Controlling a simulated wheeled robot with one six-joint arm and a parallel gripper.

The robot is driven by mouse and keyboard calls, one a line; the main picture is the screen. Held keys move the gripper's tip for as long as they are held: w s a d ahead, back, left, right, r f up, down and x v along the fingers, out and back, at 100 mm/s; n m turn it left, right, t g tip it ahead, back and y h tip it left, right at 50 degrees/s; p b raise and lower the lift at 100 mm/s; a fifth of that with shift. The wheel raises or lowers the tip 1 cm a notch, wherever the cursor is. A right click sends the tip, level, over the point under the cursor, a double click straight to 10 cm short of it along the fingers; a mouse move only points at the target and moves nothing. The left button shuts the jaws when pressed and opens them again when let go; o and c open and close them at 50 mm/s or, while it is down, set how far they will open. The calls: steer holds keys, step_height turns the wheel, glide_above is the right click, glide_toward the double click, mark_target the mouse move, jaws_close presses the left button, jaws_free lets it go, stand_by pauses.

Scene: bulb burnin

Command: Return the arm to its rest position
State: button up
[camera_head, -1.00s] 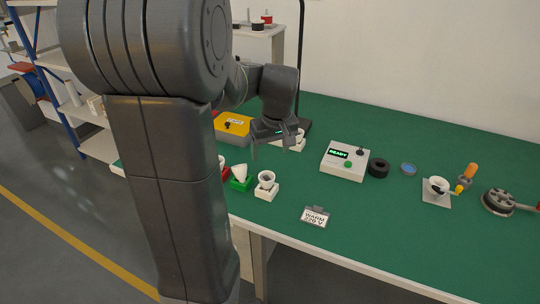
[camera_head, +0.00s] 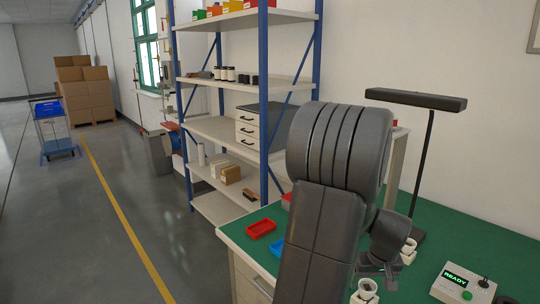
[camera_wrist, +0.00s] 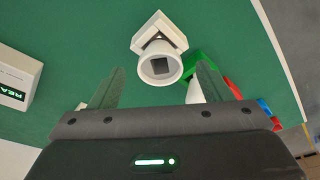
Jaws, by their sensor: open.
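My gripper (camera_head: 384,272) is at the end of my bent arm, over the green table in the head view. The arm partly hides it there. In the wrist view my gripper (camera_wrist: 160,68) is open, with its two fingers wide apart and nothing held. A white socket on a square white base (camera_wrist: 152,30) shows beyond and between the fingers, apart from them. In the head view one white socket (camera_head: 366,291) is at the bottom edge and another (camera_head: 408,248) is just right of my gripper.
A box reading READY (camera_head: 460,284) stands to the right. A red tray (camera_head: 261,229) and a blue tray (camera_head: 277,248) lie at the table's left end. A black lamp stand (camera_head: 424,165) rises behind my gripper. Shelves (camera_head: 225,130) stand behind the table. The floor at left is open.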

mark_target(368, 286)
steer(key=x, duration=0.3)
steer(key=shift+f, duration=0.25)
steer(key=shift+r, duration=0.15)
